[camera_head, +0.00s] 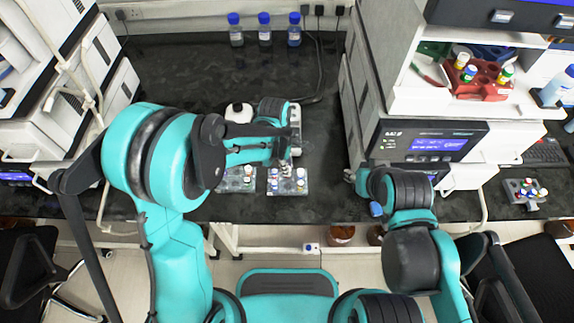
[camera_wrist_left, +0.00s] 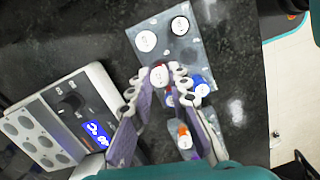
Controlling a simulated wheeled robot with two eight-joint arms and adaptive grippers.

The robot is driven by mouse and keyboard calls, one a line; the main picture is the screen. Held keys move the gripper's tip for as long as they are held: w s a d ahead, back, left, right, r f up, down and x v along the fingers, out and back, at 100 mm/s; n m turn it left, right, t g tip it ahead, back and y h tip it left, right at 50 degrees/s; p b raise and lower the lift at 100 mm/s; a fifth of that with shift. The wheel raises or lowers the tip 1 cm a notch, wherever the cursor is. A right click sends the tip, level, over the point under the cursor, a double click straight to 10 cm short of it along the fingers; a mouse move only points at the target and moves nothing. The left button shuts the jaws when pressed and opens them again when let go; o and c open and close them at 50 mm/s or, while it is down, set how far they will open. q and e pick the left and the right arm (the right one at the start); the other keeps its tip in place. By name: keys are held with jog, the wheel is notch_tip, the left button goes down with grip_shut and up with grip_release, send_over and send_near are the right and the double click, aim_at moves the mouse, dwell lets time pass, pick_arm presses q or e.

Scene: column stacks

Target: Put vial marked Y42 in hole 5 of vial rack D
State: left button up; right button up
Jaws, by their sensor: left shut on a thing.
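My left gripper (camera_head: 287,166) is over the right one of two small grey vial racks on the dark bench. In the left wrist view, its fingers (camera_wrist_left: 161,82) are shut on a vial with a red-and-white cap (camera_wrist_left: 160,77); its marking is unreadable. I cannot tell whether the vial's lower end is in a hole. The right rack (camera_head: 302,190) and the left rack (camera_head: 235,187) hold vials; their letters and hole numbers are unreadable. Vials with white tops (camera_wrist_left: 146,41) and a blue-rimmed vial (camera_wrist_left: 200,88) stand close by. My right gripper (camera_head: 352,176) is at the right, away from the racks; its jaws are unclear.
A white device with a blue screen (camera_wrist_left: 97,132) stands close to the left gripper. Blue-capped bottles (camera_head: 264,30) stand at the back. A machine (camera_head: 425,142) bounds the right side. Another rack (camera_head: 525,192) lies far right. Bench between the racks and machine is clear.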

pick_arm(q)
jog(key=shift+f, duration=0.2)
jog(key=shift+f+b, duration=0.45)
jog(key=shift+b, duration=0.15)
jog(key=o, duration=1.2)
jog(key=shift+r, duration=0.2)
jog(key=shift+r+p, duration=2.15)
jog(key=shift+r, duration=0.75)
